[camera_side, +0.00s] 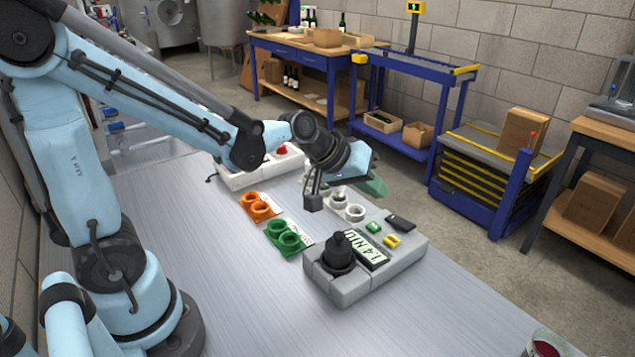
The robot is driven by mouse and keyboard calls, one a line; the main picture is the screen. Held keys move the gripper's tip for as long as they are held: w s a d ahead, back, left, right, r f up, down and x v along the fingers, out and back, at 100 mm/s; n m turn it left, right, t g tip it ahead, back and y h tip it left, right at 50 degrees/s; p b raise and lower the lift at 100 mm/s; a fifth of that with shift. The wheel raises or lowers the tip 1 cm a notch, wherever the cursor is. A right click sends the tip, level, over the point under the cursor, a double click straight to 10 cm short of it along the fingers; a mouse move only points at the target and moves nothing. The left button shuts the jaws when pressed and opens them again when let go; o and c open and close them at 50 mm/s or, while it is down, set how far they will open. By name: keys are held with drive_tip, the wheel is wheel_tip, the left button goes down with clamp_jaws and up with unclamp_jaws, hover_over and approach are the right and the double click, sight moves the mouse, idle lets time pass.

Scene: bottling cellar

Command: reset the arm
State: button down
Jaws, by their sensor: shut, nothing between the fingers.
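My arm reaches from the left over the grey metal table (210,260). My gripper (313,203) hangs just behind the grey device as seen here, above the table. It is shut and empty, and its fingertips are small and partly dark in this view. Whether it touches anything below cannot be told.
A grey device (372,275) with a black knob (338,250) and a display stands at the table's right. Green (288,237), orange (260,206) and white (347,206) double-ring holders lie near it. A white box with a red button (281,150) stands behind.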

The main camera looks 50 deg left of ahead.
drive_tip(key=s+a+r+m+g+y, duration=0.1)
drive_tip(key=s+m, duration=0.4)
drive_tip(key=s, duration=0.8)
drive_tip(key=shift+s+a+r+g+y, duration=0.2)
drive_tip(key=shift+a+r+g+y, duration=0.2)
drive_tip(key=shift+a+y, duration=0.55)
